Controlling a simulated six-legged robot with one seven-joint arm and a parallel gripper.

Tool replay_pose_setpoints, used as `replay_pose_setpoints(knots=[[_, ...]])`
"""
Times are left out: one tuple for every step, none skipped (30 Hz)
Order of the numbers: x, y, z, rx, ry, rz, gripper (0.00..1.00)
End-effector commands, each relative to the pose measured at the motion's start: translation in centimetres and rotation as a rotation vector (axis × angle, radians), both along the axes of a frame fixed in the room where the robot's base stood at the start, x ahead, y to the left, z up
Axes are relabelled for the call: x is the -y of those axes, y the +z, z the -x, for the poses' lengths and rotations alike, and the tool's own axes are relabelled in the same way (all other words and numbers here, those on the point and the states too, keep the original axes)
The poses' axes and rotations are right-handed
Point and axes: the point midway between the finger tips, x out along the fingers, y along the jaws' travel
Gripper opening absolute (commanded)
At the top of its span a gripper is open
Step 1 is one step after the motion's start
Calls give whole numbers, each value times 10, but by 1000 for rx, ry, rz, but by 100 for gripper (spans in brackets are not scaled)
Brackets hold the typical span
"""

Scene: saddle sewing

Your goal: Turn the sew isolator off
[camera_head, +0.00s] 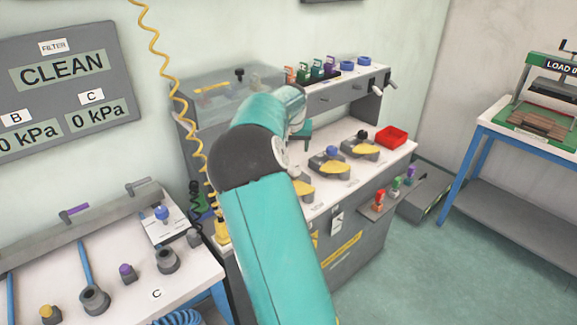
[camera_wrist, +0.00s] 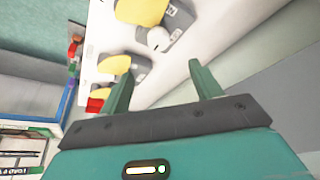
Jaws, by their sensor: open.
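I cannot tell for certain which control is the sew isolator, as labels are too small to read. Candidates in the head view are small white switch plates (camera_head: 337,220) on the bench's front and red, purple and green handled pieces (camera_head: 394,188) on a low side shelf. My gripper (camera_wrist: 163,85) is open and empty in the wrist view, its fingers spread over the white bench top (camera_wrist: 185,62). Grey units with yellow plates (camera_wrist: 160,38) lie beyond the fingers. In the head view my arm hides most of the gripper and the bench's left part.
A coiled yellow hose (camera_head: 170,75) hangs left of my arm. A second bench (camera_head: 70,275) with knobs and sockets is at lower left. A press table (camera_head: 530,145) stands right.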

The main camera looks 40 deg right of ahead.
Motion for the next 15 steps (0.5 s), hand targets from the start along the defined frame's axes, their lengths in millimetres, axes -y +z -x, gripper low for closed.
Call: replay_pose_setpoints(knots=[[2, -5, 0, -2, -3, -1, 64], [3, -8, 0, -3, -4, -2, 64], [4, -13, -1, -4, -4, -2, 64], [5, -17, -2, -5, -4, -2, 64], [7, -22, -2, -5, -5, -2, 64], [9, -29, -4, -4, -7, -2, 64], [11, -34, -6, -5, -7, -1, 64], [13, -40, -8, -5, -7, -1, 64], [15, -47, -10, -5, -6, -2, 64], [17, -53, -11, -5, -7, -1, 64], [18, -58, -13, -5, -6, -2, 64], [20, -66, -16, -5, -6, -2, 64], [22, -71, -18, -4, -6, -1, 64], [23, -77, -20, -4, -5, -1, 64], [26, -84, -22, -4, -4, 0, 64]])
